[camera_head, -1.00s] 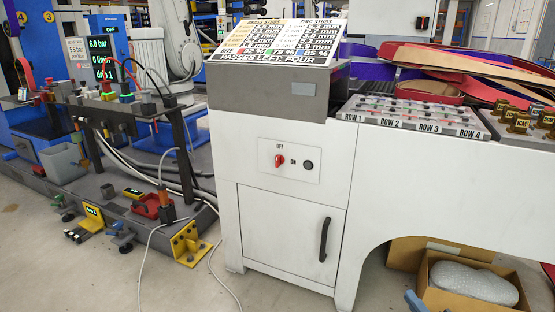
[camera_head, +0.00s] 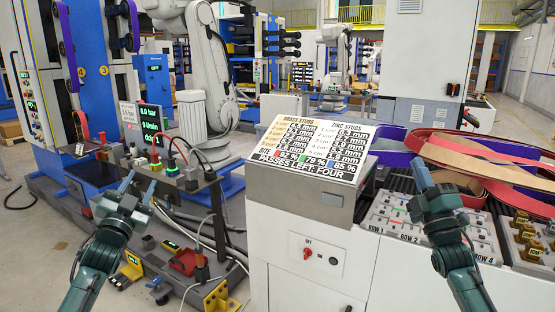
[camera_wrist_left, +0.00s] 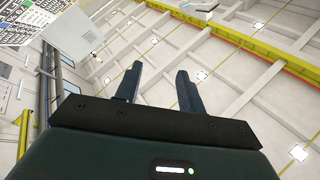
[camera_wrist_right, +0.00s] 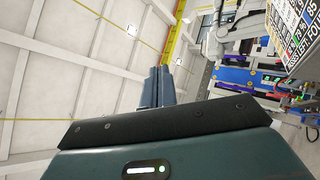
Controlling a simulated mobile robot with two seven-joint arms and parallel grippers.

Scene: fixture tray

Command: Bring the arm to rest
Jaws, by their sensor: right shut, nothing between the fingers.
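My left gripper (camera_head: 138,186) is raised at the left in the head view, in front of the bench with the cables. In the left wrist view (camera_wrist_left: 158,82) its two dark fingers stand apart with nothing between them. My right gripper (camera_head: 421,173) is raised at the right in the head view, in front of the row tray (camera_head: 378,211) and partly covering it. In the right wrist view (camera_wrist_right: 157,82) its fingers are together and hold nothing. Both grippers point upward, and the wrist views show mostly ceiling.
A white cabinet (camera_head: 284,242) with a sloped sign board (camera_head: 312,147) stands between my arms. A coiled red belt (camera_head: 440,150) lies behind the tray. Brass-coloured blocks (camera_head: 533,252) sit at the far right. The bench (camera_head: 205,190) on the left carries cables and a green display (camera_head: 152,130).

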